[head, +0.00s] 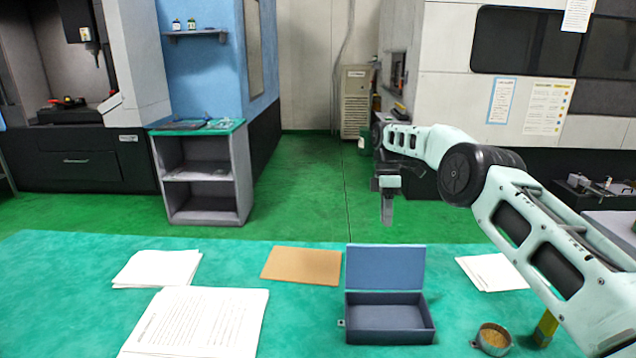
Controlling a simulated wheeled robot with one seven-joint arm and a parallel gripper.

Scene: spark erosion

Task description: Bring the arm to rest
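My arm reaches in from the lower right of the head view and bends at a large dark joint. My gripper (388,222) hangs from its far end and points down, showing against the green floor behind the far edge of the table. I see the fingers nearly edge-on, so I cannot tell whether there is a gap between them. No object shows at the fingertips.
On the green table (60,290) are an open blue box (390,338) that looks empty, a brown board (301,265), paper stacks (195,325), (158,268), (491,272) and a small cup (493,340). A yellow object (545,328) is partly behind my arm. A grey shelf cabinet (205,180) stands beyond.

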